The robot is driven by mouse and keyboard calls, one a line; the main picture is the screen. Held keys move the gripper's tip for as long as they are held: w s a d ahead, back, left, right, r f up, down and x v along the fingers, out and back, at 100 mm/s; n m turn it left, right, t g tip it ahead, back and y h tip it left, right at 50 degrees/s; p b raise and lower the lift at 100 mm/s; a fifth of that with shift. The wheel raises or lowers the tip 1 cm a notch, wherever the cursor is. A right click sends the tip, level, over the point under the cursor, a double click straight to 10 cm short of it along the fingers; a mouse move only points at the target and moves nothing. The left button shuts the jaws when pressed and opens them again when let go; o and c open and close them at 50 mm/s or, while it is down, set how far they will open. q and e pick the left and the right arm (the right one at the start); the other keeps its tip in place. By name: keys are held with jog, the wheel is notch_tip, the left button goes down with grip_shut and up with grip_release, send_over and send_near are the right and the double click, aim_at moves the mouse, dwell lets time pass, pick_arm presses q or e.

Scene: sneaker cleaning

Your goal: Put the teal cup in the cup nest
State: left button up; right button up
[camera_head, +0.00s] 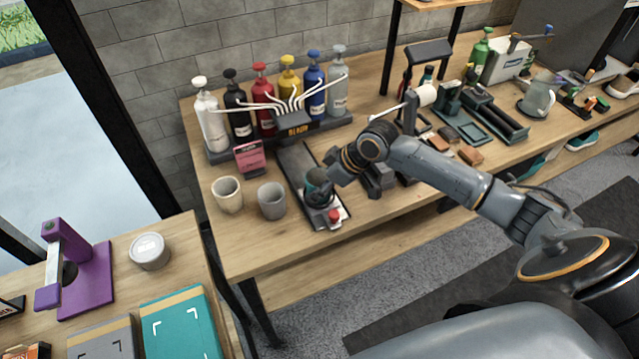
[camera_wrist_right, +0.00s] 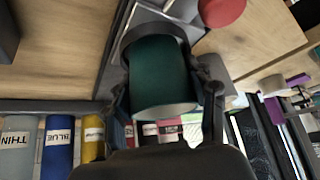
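The teal cup (camera_head: 315,178) stands near the front of the table; it also shows large in the right wrist view (camera_wrist_right: 160,75). The cup nest, a dark round holder (camera_head: 318,197), is directly below the cup. In the right wrist view, the nest's dark rim (camera_wrist_right: 127,38) surrounds the cup's far end; how deep the cup sits is hidden. My right gripper (camera_head: 332,176) reaches in from the right, and its fingers (camera_wrist_right: 163,95) lie close along both sides of the cup, appearing shut on it. My left gripper is not in view.
A cream cup (camera_head: 228,195) and a grey cup (camera_head: 271,201) stand left of the nest. A red knob (camera_head: 334,216) is just in front. Several pump bottles stand in a rack (camera_head: 222,154) behind, near a pink box (camera_head: 249,156). The table's front left corner is clear.

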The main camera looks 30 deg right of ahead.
jog(key=o, duration=0.5)
jog(key=shift+c, duration=0.2)
jog(key=shift+r, duration=0.2)
jog(key=b+v, duration=0.1)
jog(key=v, duration=1.1)
